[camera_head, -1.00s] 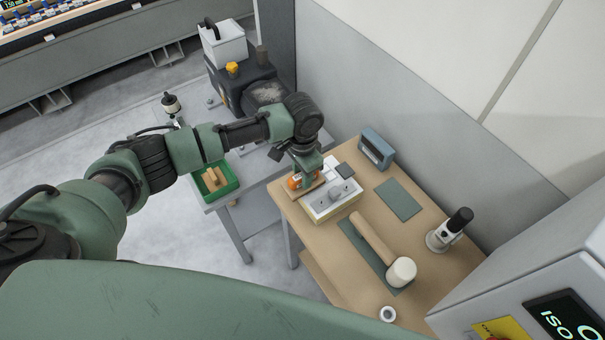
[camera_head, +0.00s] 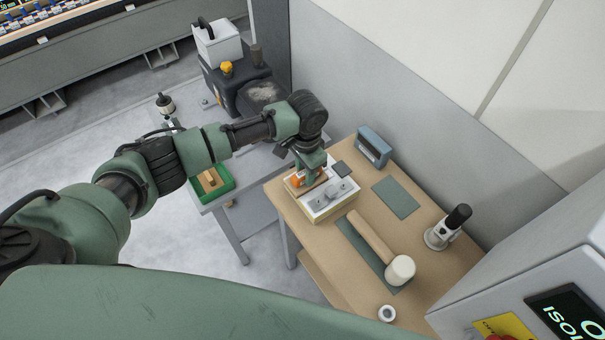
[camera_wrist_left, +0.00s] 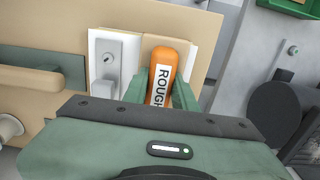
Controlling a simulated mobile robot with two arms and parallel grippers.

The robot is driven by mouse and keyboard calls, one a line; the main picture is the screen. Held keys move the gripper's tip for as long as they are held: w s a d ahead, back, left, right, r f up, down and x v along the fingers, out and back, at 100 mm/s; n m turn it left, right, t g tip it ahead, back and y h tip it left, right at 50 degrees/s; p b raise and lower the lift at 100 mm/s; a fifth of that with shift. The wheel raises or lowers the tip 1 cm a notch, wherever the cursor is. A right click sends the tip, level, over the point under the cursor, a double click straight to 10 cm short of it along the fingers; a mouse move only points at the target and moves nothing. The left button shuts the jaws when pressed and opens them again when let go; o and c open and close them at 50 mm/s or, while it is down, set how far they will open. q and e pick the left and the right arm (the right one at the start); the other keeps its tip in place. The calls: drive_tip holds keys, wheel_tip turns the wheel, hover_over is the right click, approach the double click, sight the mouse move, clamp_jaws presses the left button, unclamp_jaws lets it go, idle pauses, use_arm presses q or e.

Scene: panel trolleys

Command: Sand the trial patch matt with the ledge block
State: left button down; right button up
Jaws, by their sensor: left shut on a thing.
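My left gripper (camera_head: 309,178) is shut on an orange block marked "ROUGH" (camera_wrist_left: 163,72); its orange end also shows in the head view (camera_head: 297,181). The block is over a tan panel (camera_wrist_left: 149,42) at one end of a white-topped fixture (camera_head: 343,203). Whether the block touches the panel cannot be told, since the fingers hide its underside. A grey clamp-like piece (camera_wrist_left: 106,88) sits on the fixture beside the block. Which bare area is the trial patch is not clear. My right gripper is not in view.
A wooden mallet (camera_head: 371,231) lies on a dark mat right of the fixture. A green tray (camera_head: 229,184) is on the neighbouring grey table.

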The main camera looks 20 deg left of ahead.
use_arm(q)
drive_tip(key=shift+a, duration=0.1)
idle(0.3)
drive_tip(key=shift+w+d+f+b, duration=0.1)
drive_tip(key=shift+w+d+b, duration=0.3)
drive_tip(key=shift+w+d, duration=0.25)
drive_tip(key=shift+w+d+b, duration=0.55)
drive_tip(key=shift+w+d, duration=0.05)
drive_tip(key=shift+w, duration=0.25)
drive_tip(key=shift+w+d+b, duration=0.3)
drive_tip(key=shift+w+b, duration=0.05)
drive_tip(key=shift+b, duration=0.1)
drive_tip(key=shift+w+d, duration=0.3)
drive_tip(key=shift+w, duration=0.1)
